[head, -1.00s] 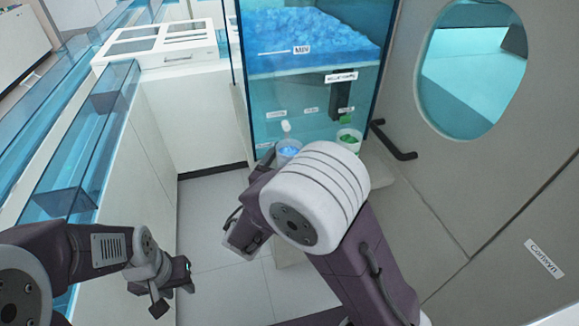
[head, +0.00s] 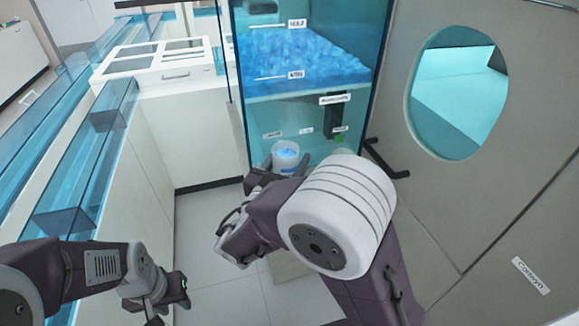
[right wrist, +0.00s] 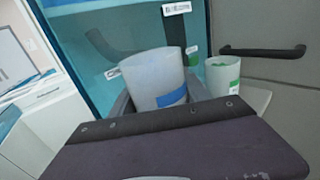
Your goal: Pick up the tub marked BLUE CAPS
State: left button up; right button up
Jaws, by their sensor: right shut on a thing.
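A white tub (head: 286,153) with blue caps in it is in front of the blue-tinted dispenser cabinet. In the right wrist view the tub (right wrist: 153,75) shows a blue label, its lettering unreadable, and stands nearly upright. My right gripper (head: 272,177) is shut on it, with a finger on each side of the tub in the right wrist view (right wrist: 158,98). The tub looks raised a little; its base is hidden. My left gripper (head: 168,298) is low at the left, away from the tub; its finger opening is unclear.
A second white tub (right wrist: 222,76) with a green label stands to the right on a pale ledge (right wrist: 255,99). A dark handle (head: 386,160) sticks out right of the cabinet (head: 300,110). White counters (head: 140,150) line the left; the floor (head: 205,215) between is clear.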

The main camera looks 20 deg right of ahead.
jog(key=shift+r, duration=0.95)
jog(key=s+b, duration=0.5)
jog(key=s, duration=1.4)
jog(key=shift+s+d+f, duration=0.3)
jog(key=shift+d, duration=0.1)
